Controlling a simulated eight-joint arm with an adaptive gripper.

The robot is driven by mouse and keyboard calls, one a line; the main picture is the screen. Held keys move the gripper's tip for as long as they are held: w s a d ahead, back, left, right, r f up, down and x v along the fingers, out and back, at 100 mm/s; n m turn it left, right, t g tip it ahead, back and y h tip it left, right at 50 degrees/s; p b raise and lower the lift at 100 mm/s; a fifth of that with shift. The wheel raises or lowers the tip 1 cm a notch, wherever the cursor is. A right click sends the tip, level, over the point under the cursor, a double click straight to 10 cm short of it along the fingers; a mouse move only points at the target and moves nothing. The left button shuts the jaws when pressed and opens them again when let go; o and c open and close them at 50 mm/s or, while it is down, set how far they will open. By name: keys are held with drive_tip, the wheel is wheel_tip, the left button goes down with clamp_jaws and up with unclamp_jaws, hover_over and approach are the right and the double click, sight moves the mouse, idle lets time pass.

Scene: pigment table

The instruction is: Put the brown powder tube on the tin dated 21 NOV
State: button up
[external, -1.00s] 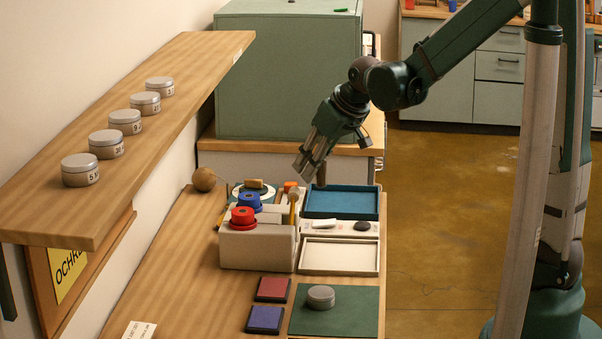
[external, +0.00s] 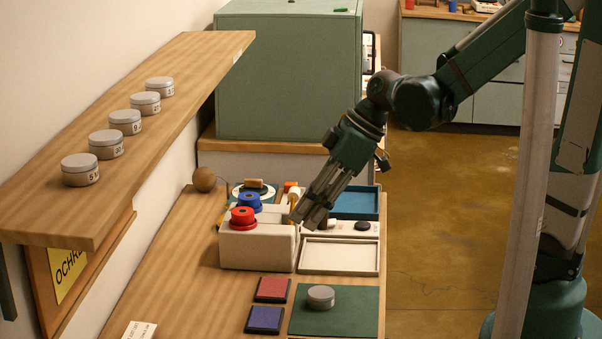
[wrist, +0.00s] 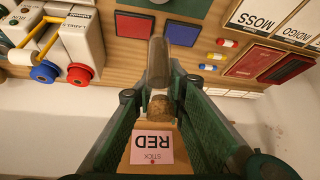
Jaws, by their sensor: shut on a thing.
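My gripper (external: 304,214) is over the white block on the bench, its fingers pointing down and left. In the wrist view its two fingers (wrist: 158,100) are closed around a clear grey tube (wrist: 158,62) with a brown, grainy end (wrist: 160,106). I cannot tell whether that end is powder or a cork. The tube is not clear in the external view. Several grey tins stand in a row on the wall shelf, among them a near one (external: 80,169) and a far one (external: 160,86). Their dates are too small to read surely. Another tin (external: 321,296) sits on a green mat.
The white block (external: 250,249) holds red (external: 243,217) and blue (external: 248,201) rolls. A blue tray (external: 359,201) and a white tray (external: 338,255) lie right of it. Red (external: 272,289) and blue (external: 264,319) pads lie in front. The shelf (external: 190,75) overhangs the bench's left side.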

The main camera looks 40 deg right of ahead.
drive_tip(key=shift+f, duration=2.5)
drive_tip(key=shift+f, duration=0.15)
drive_tip(key=b, duration=0.2)
hover_over(319, 297)
drive_tip(key=w, duration=0.3)
drive_tip(key=shift+w+a+f, duration=0.1)
drive_tip(key=shift+a+f, duration=0.1)
drive_tip(key=shift+f, duration=1.2)
drive_tip(key=shift+w+a+f, duration=0.1)
drive_tip(key=shift+a+f, duration=0.1)
drive_tip(key=shift+f, duration=1.2)
drive_tip(key=shift+f+b, duration=0.5)
drive_tip(key=shift+f, duration=1.6)
drive_tip(key=shift+f, duration=0.15)
